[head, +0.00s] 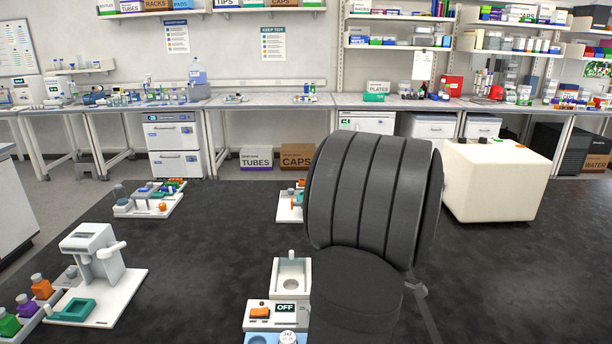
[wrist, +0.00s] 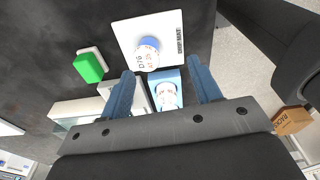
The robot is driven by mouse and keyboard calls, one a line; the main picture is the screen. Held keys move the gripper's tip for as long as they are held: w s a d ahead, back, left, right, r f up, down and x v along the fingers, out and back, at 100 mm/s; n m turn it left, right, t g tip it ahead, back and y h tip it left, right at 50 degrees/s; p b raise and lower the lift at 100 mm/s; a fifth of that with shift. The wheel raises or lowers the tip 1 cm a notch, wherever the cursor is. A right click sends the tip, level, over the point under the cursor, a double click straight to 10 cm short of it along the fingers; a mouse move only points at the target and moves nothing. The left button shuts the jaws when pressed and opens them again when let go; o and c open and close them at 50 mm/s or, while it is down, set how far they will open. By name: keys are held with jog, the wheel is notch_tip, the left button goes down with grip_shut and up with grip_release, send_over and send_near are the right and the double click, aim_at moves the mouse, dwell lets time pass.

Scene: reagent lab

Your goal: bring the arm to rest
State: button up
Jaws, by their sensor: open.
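My gripper (wrist: 161,68) shows in the wrist view as two blue fingers set wide apart, with nothing held between them. A vial with a blue-edged round top and a printed label (wrist: 147,55) stands on a white drip mat (wrist: 173,22), just beyond the fingertips. A round white top in a blue square holder (wrist: 167,94) lies below the gap between the fingers. In the head view my dark arm fills the centre and hides the gripper.
A device with an OFF display (head: 285,308) stands close left of my arm. A white press-like stand (head: 95,270) and bottles (head: 42,287) are at left. A large cream box (head: 495,180) stands at right. A green block (wrist: 89,66) lies left of the fingers. The dark bench is bare at front right.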

jog(key=s+d+r, duration=0.6)
jog(key=s, duration=0.1)
jog(key=w+a+m, duration=0.1)
jog(key=w+a, duration=0.6)
jog(key=w, duration=0.3)
jog(key=w+a, duration=0.7)
jog(key=w, duration=0.3)
jog(key=w+a+f, duration=0.1)
jog(key=a, duration=0.2)
jog(key=w+a+f, duration=0.2)
jog(key=a, duration=0.1)
jog(key=w+a+f, duration=0.2)
jog(key=a, duration=0.1)
jog(key=shift+w+a, duration=0.1)
jog(key=shift+w, duration=0.05)
jog(key=shift+r, duration=0.1)
jog(key=s+d+r, duration=0.2)
jog(key=s+d, duration=0.3)
jog(key=d, duration=0.3)
jog(key=s+d+r, duration=0.3)
jog(key=s+d, duration=0.3)
jog(key=d, duration=0.2)
jog(key=shift+s+r, duration=0.2)
